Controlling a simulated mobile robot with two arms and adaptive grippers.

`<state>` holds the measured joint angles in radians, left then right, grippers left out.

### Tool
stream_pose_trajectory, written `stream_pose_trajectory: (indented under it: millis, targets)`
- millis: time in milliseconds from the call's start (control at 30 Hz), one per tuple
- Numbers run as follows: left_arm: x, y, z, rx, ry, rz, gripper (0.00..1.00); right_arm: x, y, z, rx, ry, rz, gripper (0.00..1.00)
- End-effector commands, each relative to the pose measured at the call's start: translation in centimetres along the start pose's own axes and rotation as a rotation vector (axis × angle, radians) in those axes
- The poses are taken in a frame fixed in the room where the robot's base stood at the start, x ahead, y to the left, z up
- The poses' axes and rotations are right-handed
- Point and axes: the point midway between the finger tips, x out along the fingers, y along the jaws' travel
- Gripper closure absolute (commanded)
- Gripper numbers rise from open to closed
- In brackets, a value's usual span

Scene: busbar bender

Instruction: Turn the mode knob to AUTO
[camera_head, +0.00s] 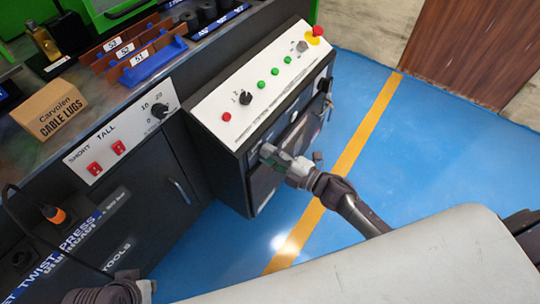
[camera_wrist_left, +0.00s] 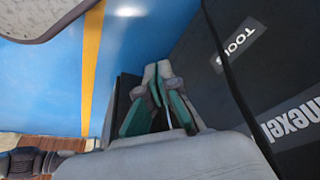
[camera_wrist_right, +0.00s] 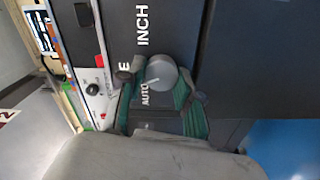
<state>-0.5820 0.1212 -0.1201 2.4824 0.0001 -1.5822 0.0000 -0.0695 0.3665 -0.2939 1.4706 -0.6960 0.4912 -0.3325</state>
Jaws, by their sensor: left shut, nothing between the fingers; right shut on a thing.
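The mode knob (camera_wrist_right: 161,72) is a round grey knob on the dark front face of the control box. Labels INCH and AUTO show beside it, and a third label is partly hidden by a finger. A pale mark on the knob's lower left side seems to face AUTO. My right gripper (camera_wrist_right: 160,92) has its green fingers on either side of the knob and is shut on it. My left gripper (camera_wrist_left: 157,78) is shut and empty, low beside the dark cabinet.
The control box's sloped white panel (camera_head: 262,85) carries several buttons, a black selector (camera_head: 246,98) and a red emergency stop (camera_head: 318,31). A cardboard box (camera_head: 50,108) stands on the bench. The blue floor (camera_head: 440,150) to the right is clear.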

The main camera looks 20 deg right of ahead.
Motion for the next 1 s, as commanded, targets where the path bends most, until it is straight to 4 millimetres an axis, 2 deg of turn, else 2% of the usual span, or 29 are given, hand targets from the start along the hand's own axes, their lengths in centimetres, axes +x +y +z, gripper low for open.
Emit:
stream_pose_trajectory:
  millis: [200, 500, 800, 1000]
  targets:
    - [0.9, 0.0, 0.2, -0.001, 0.001, 0.000, 1.00, -0.1, -0.3, 0.0, -0.174, 0.001, -0.001, 1.00]
    - [1.4, 0.0, 0.4, 0.000, 0.000, 0.000, 1.00, -0.1, -0.3, 0.0, -0.329, 0.000, -0.002, 1.00]
    - [1.6, 0.1, -1.1, 0.001, 0.070, 0.001, 1.00, -0.1, -0.3, 0.0, -0.384, 0.001, -0.003, 1.00]
    - [1.6, 0.2, -1.1, 0.002, 0.072, 0.002, 1.00, -0.1, -0.3, 0.0, -0.388, 0.001, -0.003, 1.00]
